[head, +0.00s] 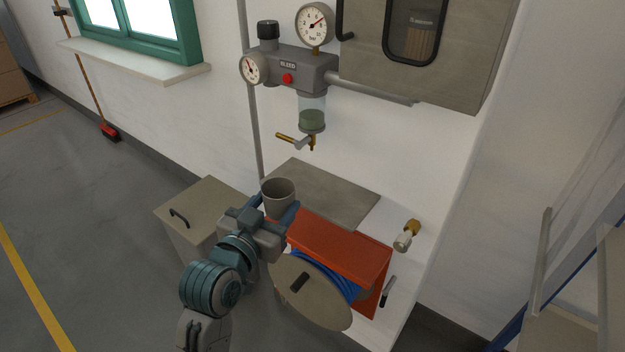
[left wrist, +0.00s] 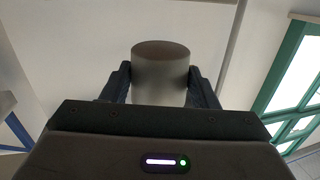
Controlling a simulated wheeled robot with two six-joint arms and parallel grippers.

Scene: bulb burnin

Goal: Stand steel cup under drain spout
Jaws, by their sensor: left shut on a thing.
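The steel cup (head: 278,193) is a plain grey cup, open side up. My left gripper (head: 277,203) is shut on it, one finger on each side. In the left wrist view the cup (left wrist: 160,72) sits between the two fingers of the gripper (left wrist: 161,85). The drain spout (head: 312,143) is a small brass outlet with a lever tap, under the clear bowl (head: 312,115) of the wall unit. The cup is below and left of the spout in the head view, apart from it. A grey shelf plate (head: 335,195) lies below the spout and looks bare. My right gripper is not in view.
An orange hose reel (head: 335,246) with blue hose is just right of my left gripper. A grey lidded bin (head: 200,212) stands to the left. A grey cabinet (head: 465,50) hangs at upper right. A brass valve (head: 407,235) sticks out at the right.

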